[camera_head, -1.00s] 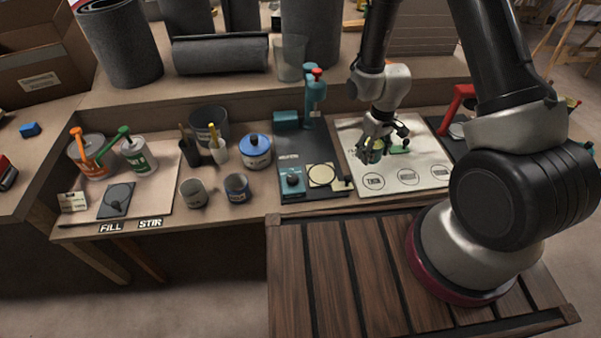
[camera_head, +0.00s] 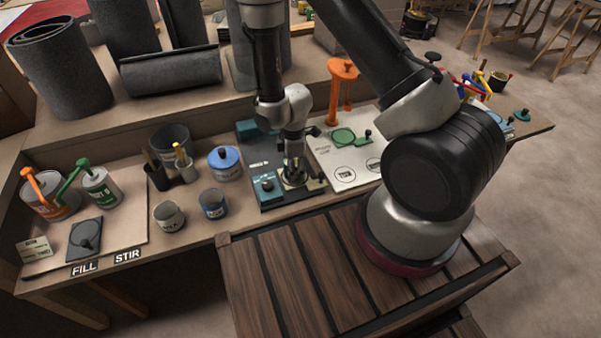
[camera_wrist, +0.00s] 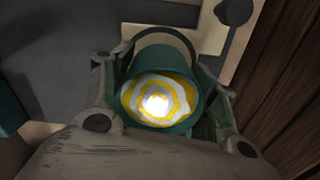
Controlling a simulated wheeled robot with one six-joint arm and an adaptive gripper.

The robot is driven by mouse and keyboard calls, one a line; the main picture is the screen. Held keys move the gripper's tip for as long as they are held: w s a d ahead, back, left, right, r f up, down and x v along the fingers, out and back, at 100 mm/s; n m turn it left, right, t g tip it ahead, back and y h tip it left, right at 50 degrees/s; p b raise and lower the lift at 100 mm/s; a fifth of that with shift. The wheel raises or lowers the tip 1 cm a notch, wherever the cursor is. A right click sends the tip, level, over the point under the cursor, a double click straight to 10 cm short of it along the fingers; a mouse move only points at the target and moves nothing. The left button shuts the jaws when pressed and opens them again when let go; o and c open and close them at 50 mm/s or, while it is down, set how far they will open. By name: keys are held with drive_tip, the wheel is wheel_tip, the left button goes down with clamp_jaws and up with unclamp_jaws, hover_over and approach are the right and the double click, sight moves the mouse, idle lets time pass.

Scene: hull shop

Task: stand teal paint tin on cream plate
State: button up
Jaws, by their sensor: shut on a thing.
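In the wrist view, the teal paint tin (camera_wrist: 150,62) is between my two fingers, open end facing the camera, with swirled yellow and white paint (camera_wrist: 160,98) inside. My gripper (camera_head: 294,178) is shut on it. In the head view, my gripper is over the cream plate (camera_head: 290,186) on the dark board, hiding most of the plate and the tin. In the wrist view a dark arc curves just beyond the tin's rim; I cannot tell whether it is the plate's edge. Whether the tin touches the plate is not clear.
A teal box with a knob (camera_head: 267,188) stands close left of my gripper. A blue-lidded pot (camera_head: 225,162) and two cups stand farther left.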

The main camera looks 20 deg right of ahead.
drive_tip(key=shift+f, duration=0.45)
drive_tip(key=shift+f, duration=0.1)
drive_tip(key=o, duration=1.2)
